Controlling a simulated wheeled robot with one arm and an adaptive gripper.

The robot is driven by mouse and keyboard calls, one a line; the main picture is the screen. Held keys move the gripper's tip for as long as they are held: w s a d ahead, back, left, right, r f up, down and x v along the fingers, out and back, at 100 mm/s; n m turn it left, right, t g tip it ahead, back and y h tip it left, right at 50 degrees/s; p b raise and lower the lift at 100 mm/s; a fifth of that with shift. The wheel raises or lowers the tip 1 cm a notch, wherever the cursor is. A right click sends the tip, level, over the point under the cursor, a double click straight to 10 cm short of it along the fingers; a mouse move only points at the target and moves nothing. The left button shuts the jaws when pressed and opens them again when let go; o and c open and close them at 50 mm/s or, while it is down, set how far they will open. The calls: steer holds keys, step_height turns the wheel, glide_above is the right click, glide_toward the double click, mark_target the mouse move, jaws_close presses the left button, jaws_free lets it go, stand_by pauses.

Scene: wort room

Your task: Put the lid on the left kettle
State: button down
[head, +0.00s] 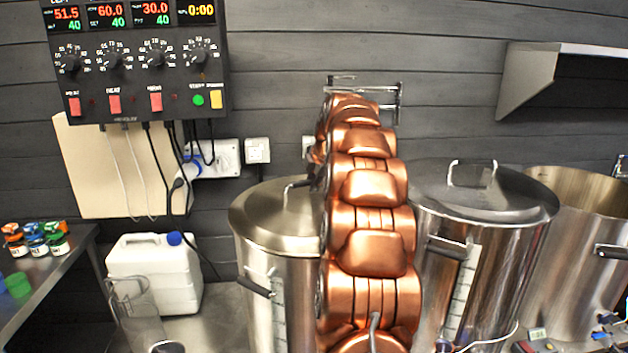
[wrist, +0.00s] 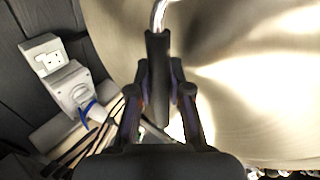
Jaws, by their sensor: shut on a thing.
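The left kettle (head: 262,305) is a steel pot with a dark side handle, left of my copper arm. A round steel lid (head: 268,212) lies level over its mouth; whether it is fully seated I cannot tell. The lid's bent handle (head: 295,186) is partly hidden by my arm. In the wrist view the lid (wrist: 235,100) fills the right side, and my gripper (wrist: 160,88) is shut on the handle's black grip (wrist: 157,55). My arm hides the gripper in the head view.
A lidded middle kettle (head: 487,265) and an open right kettle (head: 583,250) stand to the right. A white canister (head: 153,275) stands left of the left kettle. A control box (head: 138,60) and wall sockets (head: 215,158) are behind. A steel shelf (head: 575,50) juts out upper right.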

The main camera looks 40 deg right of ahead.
steer(key=shift+f, duration=0.15)
steer(key=c, duration=1.2)
jaws_free()
steer(key=shift+o, duration=0.9)
steer(key=shift+f, duration=0.1)
steer(key=v, duration=1.2)
